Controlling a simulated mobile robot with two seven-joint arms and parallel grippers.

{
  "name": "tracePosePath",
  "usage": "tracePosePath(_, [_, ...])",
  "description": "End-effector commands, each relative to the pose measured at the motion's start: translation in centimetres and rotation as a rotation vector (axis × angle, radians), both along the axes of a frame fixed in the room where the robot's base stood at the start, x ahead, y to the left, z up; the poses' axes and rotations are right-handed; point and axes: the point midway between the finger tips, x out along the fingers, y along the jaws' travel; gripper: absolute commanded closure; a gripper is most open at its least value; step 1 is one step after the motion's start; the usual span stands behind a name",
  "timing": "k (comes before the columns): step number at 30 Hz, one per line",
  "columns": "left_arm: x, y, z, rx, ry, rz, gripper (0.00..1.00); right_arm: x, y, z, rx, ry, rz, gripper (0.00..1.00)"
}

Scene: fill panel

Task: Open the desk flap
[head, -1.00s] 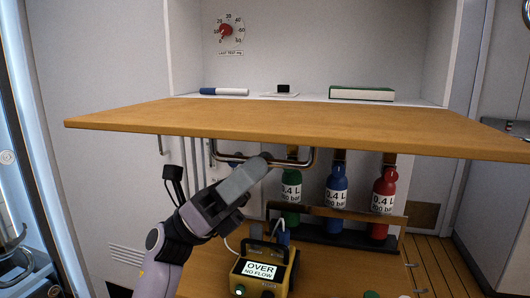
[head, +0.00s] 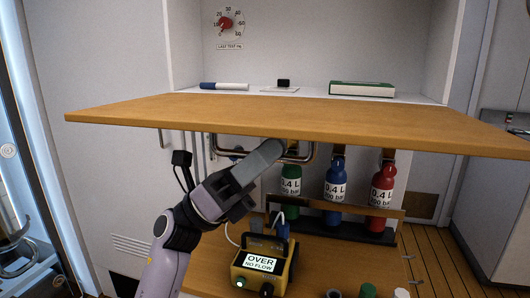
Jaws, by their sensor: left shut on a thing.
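The desk flap (head: 290,120) is a wide wooden board that stands out about level from the white cabinet. A metal bar handle (head: 222,155) hangs under its front part. My left gripper (head: 273,150) reaches up from below and is shut on the handle, near its middle. The fingertips partly hide the bar, and the exact contact is hard to see. My right gripper is not in view.
Green (head: 291,190), blue (head: 335,192) and red (head: 382,192) bottles stand in a rack below the flap. A yellow device (head: 264,265) stands beside my left forearm. A marker (head: 224,86), a small white item (head: 280,89) and a green book (head: 361,89) lie behind the flap.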

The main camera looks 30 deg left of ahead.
Motion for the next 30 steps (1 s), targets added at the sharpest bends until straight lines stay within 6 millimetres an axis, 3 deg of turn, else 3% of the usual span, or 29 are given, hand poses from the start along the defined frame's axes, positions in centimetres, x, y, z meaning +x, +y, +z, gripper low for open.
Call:
tracePosePath(1, [-0.1,0.0,1.2,-0.001,0.016,0.002,1.0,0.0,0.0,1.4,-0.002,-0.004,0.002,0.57])
tracePosePath(3, [-0.2,0.0,1.9,-0.006,0.036,0.005,1.0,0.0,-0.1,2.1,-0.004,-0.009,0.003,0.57])
tracePosePath(9, [-0.3,0.0,3.8,-0.013,0.052,0.004,1.0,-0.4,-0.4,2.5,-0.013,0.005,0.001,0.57])
tracePosePath(20, [-0.4,0.0,4.1,-0.017,0.052,0.003,1.0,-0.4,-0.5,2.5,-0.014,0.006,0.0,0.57])
tracePosePath(21, [-0.4,0.0,4.1,-0.017,0.052,0.003,0.77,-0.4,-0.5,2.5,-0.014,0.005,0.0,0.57])
tracePosePath(22, [-0.4,0.0,4.1,-0.017,0.052,0.003,0.67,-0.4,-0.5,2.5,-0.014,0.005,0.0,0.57])
tracePosePath(30, [-0.5,0.0,4.1,-0.015,0.05,0.001,0.64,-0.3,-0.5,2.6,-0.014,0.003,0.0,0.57])
